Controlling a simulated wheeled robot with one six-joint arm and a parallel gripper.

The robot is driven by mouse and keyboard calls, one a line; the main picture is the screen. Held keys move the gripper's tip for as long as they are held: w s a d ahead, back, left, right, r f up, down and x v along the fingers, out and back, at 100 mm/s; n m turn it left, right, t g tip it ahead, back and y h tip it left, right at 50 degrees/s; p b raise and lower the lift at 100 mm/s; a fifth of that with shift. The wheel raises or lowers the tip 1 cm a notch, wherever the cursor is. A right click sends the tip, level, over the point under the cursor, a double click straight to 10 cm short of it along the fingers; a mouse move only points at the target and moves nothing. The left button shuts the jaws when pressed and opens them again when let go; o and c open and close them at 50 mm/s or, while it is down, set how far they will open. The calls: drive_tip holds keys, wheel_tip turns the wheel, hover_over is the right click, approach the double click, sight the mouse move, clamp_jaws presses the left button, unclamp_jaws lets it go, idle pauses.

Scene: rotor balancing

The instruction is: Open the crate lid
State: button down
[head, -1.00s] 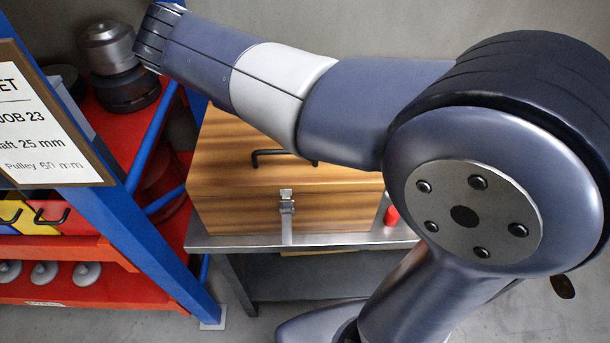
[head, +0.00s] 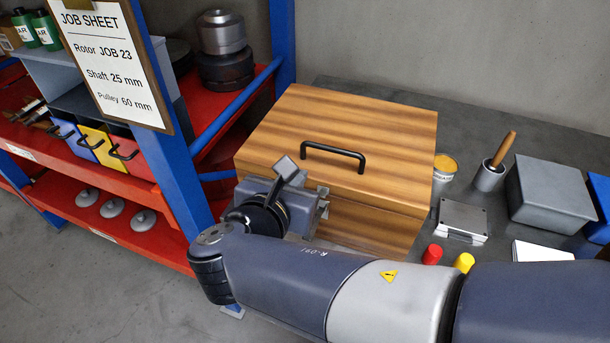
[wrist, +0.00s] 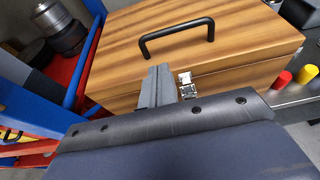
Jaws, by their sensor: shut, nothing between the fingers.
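The wooden crate (head: 392,226) stands on a metal bench with its lid (head: 380,135) down. A black handle (head: 333,155) is on the lid, and it also shows in the wrist view (wrist: 178,33). A metal latch (wrist: 187,85) on the crate's front shows in the wrist view, just right of the fingers; whether it is fastened I cannot tell. My gripper (head: 289,167) is shut and empty at the crate's front left, beside the latch. In the wrist view my gripper (wrist: 158,75) sits below the handle, apart from it. Part of the crate's front is hidden behind my gripper.
A red and blue shelf rack (head: 187,165) stands close on the left, with a job sheet (head: 110,60) on it. On the bench right of the crate are a red cap (head: 432,254), a yellow cap (head: 464,262), a metal box (head: 461,221) and a grey bin (head: 555,192).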

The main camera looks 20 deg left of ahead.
sight(312, 174)
drive_tip(key=x, duration=0.8)
drive_tip(key=shift+w+d, duration=0.1)
drive_tip(key=shift+w, duration=0.1)
